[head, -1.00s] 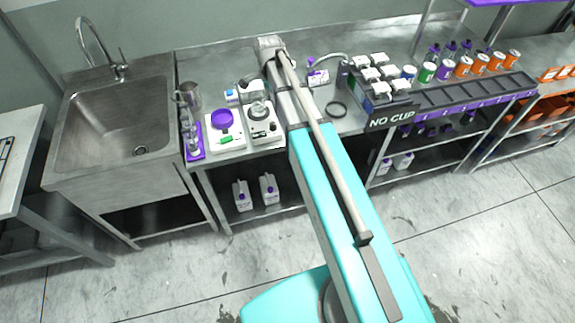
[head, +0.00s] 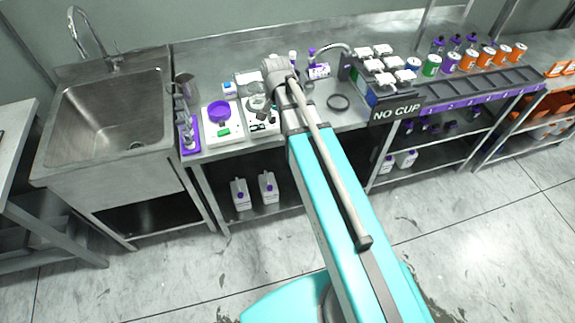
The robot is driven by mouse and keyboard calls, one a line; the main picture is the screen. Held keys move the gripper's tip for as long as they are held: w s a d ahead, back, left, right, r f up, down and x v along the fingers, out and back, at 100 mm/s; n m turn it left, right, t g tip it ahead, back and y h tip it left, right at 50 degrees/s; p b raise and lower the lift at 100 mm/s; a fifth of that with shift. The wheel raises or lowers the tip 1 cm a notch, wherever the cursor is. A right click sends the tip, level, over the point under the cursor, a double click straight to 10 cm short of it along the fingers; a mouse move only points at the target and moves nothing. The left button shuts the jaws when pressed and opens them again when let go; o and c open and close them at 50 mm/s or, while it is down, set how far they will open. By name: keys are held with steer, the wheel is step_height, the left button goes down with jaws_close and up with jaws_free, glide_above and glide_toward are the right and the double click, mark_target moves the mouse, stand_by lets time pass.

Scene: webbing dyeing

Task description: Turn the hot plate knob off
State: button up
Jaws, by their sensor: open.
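The hot plate (head: 262,129) is a small white unit with a round grey top, on the steel counter left of my arm. My arm covers its right part. Small dark details show on its front, but I cannot make out the knob or its setting. My arm reaches up over the counter, with its grey joint above and behind the hot plate. My gripper cannot be made out; the arm hides that area.
A white unit with a purple dish (head: 219,111) stands close left of the hot plate. A purple rack of bottles (head: 190,146) and the sink (head: 100,115) are further left.

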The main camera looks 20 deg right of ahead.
steer(key=s+f+n+b, duration=0.8)
steer(key=s+f, duration=0.1)
steer(key=s, duration=0.1)
steer(key=shift+s+b, duration=0.3)
steer(key=shift+s, duration=0.1)
stand_by(0.3)
steer(key=shift+r+p, duration=0.4)
steer(key=shift+p, duration=0.05)
stand_by(1.1)
